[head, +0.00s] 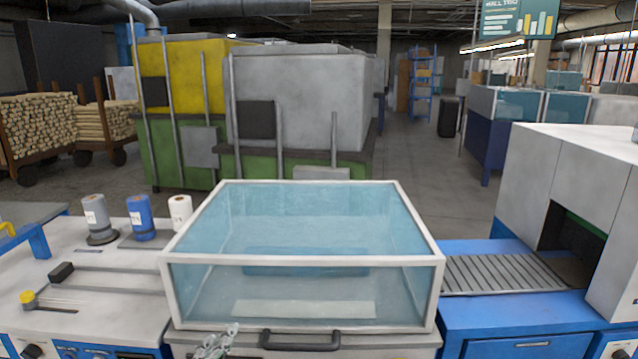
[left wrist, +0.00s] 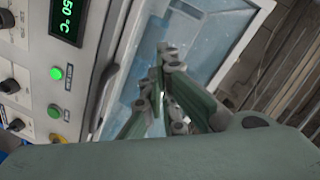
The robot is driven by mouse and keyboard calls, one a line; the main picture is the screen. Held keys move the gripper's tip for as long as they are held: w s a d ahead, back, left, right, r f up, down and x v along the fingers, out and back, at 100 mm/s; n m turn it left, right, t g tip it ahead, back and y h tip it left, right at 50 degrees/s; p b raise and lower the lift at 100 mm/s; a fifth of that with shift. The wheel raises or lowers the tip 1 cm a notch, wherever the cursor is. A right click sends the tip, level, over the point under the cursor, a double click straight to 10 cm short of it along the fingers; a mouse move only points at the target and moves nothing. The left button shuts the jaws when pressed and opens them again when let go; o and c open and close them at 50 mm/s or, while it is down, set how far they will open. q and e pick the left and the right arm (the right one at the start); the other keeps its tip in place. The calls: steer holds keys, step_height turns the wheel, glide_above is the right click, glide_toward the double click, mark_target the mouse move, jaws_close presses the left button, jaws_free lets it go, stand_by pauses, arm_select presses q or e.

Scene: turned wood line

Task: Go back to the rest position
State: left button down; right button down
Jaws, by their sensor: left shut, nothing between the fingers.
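My left gripper (head: 217,342) shows at the bottom edge of the head view, just left of the dark handle (head: 301,342) on the front of the clear-covered machine. Only its grey linked fingers are in the picture there. In the left wrist view the left gripper's fingers (left wrist: 168,58) are closed together with nothing between them. They point toward the clear cover, and the handle (left wrist: 104,98) is to their left, apart from them. My right gripper is in neither view.
The clear cover (head: 304,259) with a white frame stands closed in the middle. A control panel (left wrist: 38,75) with knobs and a green display is close by. White and blue spools (head: 140,216) stand at left. A roller conveyor (head: 503,273) leads into a white machine (head: 560,195) at right.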

arm_select(q)
steer(key=s+a+f+n+g, duration=0.3)
steer(key=s+f+n+g, duration=0.35)
steer(key=s+f, duration=0.7)
steer(key=s+f+n+g, duration=0.4)
steer(key=s+f+g, duration=0.3)
steer(key=s+f, duration=0.8)
steer(key=f, duration=2.2)
steer(key=s+a+f+m+g, duration=0.1)
steer(key=s+a+f+g, duration=0.1)
steer(key=s+f, duration=1.2)
steer(key=s+a, duration=0.1)
steer(key=s, duration=0.1)
steer(key=shift+s+f+p, duration=0.3)
steer(key=shift+s+p, duration=0.05)
steer(key=shift+s, duration=0.05)
